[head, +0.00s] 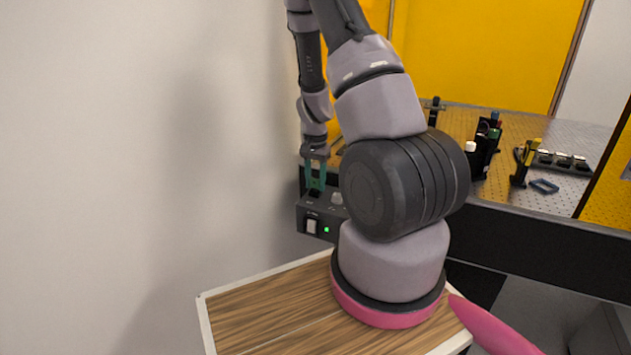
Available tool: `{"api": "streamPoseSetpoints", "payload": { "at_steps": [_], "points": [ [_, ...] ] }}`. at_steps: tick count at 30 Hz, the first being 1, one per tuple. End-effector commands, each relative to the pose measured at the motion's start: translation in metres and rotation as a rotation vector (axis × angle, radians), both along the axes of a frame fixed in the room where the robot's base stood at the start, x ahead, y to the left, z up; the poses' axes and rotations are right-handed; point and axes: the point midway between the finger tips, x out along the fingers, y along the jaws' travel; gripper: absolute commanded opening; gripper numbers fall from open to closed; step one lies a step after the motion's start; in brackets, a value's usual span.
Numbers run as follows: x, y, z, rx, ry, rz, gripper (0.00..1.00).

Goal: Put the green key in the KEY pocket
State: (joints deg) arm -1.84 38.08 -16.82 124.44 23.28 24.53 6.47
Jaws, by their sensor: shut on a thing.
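My gripper (315,184) is at the left of the head view, pointing down, with teal-green fingers. It is shut on the green key, which is small here and hard to tell apart from the fingers. The fingertips are just above the top of a dark control box (303,222). I cannot tell whether the key touches the box. The KEY pocket cannot be made out; labels on the box are too small to read.
The box has a white rocker switch (311,227), a lit green lamp (326,230) and a grey knob (336,198). My arm blocks the middle. Behind right is a perforated optical table (573,135) with black mounts (486,145) and a yellow-topped post (526,160). A white wall stands left.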

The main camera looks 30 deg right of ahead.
Motion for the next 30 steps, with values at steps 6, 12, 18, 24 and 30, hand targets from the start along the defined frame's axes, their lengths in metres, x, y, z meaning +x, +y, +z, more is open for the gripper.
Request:
{"api": "streamPoseSetpoints", "payload": {
  "at_steps": [6, 12, 18, 24, 30],
  "points": [
    [0.000, 0.000, -0.003, 0.000, 0.000, 0.000, 0.00],
    [0.000, 0.000, -0.003, 0.000, 0.000, 0.000, 0.79],
    [0.000, 0.000, -0.003, 0.000, 0.000, 0.000, 0.79],
    [0.001, 0.000, 0.006, -0.001, -0.002, 0.000, 0.79],
    [0.001, 0.000, 0.018, 0.000, -0.001, 0.000, 0.79]
  ]
}}
